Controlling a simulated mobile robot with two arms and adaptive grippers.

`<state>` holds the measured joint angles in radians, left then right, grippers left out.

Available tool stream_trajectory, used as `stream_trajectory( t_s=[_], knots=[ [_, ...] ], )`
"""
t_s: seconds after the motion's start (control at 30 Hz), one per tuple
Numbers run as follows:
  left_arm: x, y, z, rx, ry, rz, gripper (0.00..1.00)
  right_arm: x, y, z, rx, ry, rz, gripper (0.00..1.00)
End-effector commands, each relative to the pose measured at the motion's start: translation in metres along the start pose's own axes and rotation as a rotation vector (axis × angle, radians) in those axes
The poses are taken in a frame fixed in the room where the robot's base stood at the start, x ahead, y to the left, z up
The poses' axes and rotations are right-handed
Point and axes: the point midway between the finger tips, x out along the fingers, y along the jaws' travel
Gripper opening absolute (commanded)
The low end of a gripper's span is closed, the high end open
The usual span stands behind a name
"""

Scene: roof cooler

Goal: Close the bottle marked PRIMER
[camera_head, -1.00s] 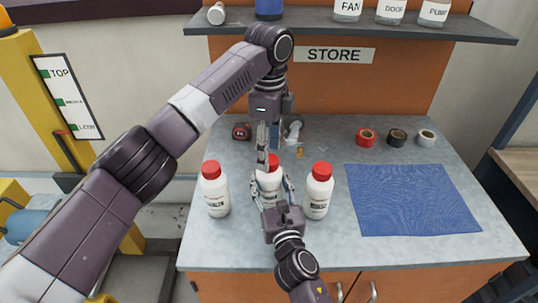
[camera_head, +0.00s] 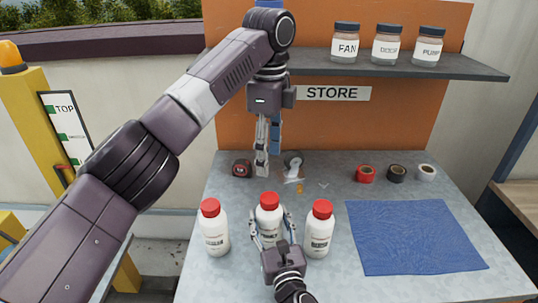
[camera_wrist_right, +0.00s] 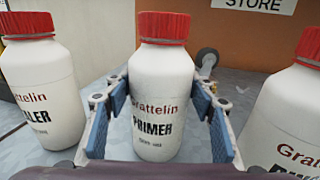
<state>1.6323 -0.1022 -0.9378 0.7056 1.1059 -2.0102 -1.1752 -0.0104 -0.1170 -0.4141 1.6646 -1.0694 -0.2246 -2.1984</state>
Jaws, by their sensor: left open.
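The white PRIMER bottle (camera_head: 269,233) stands upright on the bench, the middle one of three. It also shows in the right wrist view (camera_wrist_right: 160,95), its label readable. A red cap (camera_wrist_right: 161,27) sits on its neck, looking level; how tight it is I cannot tell. My left gripper (camera_head: 267,165) points down, open and empty, above and behind the bottle, clear of the cap.
Similar red-capped bottles stand to the left (camera_head: 214,230) and right (camera_head: 319,230), close to my right gripper. Behind lie a tape measure (camera_head: 242,169) and tape rolls (camera_head: 396,173). A blue mat (camera_head: 415,237) lies right. A shelf (camera_head: 400,65) with jars overhangs the back.

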Motion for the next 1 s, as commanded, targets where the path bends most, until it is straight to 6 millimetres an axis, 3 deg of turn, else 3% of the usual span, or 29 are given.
stream_trajectory(
  t_s=[0.13,0.47,0.57,1.0],
  knots=[
    [0.000,0.000,0.000,0.000,0.000,0.000,0.53,0.000,0.000,0.000,0.000,0.000,0.000,0.67],
    [0.000,0.000,0.000,0.000,0.000,0.000,0.53,-0.004,0.000,-0.001,0.000,0.001,0.000,0.67],
    [0.000,0.000,0.000,0.000,0.000,0.000,0.53,-0.015,0.000,-0.001,0.000,0.002,0.001,0.67],
    [0.000,0.000,0.000,0.000,0.000,0.000,0.53,-0.098,0.000,-0.001,0.002,0.003,-0.001,0.67]
  ],
)
